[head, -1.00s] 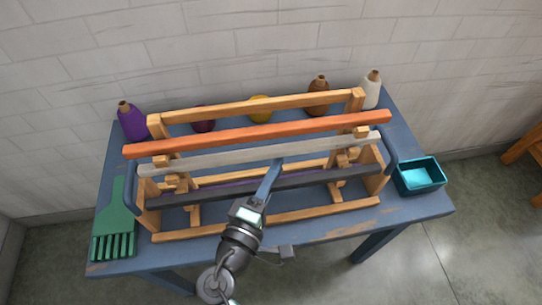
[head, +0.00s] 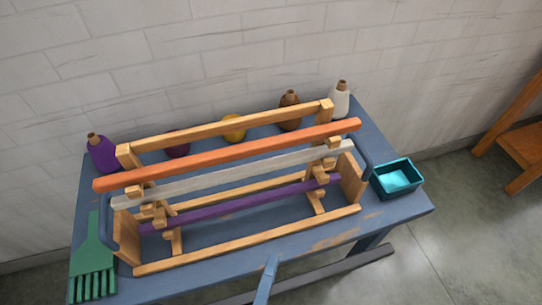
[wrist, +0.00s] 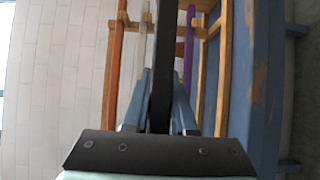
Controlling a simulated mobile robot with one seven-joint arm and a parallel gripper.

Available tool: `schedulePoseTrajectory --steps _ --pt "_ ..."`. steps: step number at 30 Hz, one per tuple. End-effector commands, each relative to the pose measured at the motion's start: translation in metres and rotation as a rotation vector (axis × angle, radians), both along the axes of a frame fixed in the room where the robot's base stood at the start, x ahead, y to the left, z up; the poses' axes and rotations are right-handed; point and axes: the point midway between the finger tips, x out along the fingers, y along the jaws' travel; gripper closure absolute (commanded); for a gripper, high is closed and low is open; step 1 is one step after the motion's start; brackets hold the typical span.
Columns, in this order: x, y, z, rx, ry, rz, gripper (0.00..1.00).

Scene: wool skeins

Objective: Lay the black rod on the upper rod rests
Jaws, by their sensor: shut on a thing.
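My gripper (head: 270,263) is in front of the table's front edge in the head view, shut on the black rod (head: 340,269). The rod runs level across the lower right, clear of the wooden frame. In the wrist view the black rod (wrist: 163,60) stands between my blue fingers (wrist: 162,100). The frame (head: 250,224) on the table has stepped wooden rests at its left (head: 152,210) and right (head: 328,166) ends. A purple rod (head: 240,204) lies low across them, a grey-white rod (head: 235,176) higher behind, an orange rod (head: 230,154) higher still.
A green comb (head: 92,262) lies at the table's left end, a teal box (head: 397,180) at its right. Purple (head: 102,154), brown (head: 290,112) and white (head: 340,100) cones stand behind the frame. A wooden stool (head: 525,145) is at far right.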

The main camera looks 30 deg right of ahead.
Motion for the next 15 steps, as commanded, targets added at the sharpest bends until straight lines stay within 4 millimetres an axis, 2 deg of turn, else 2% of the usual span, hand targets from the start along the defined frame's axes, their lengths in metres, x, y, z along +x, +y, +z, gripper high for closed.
schedulePoseTrajectory --steps 15 --pt "-0.034 0.040 0.000 -0.001 0.001 0.001 1.00"
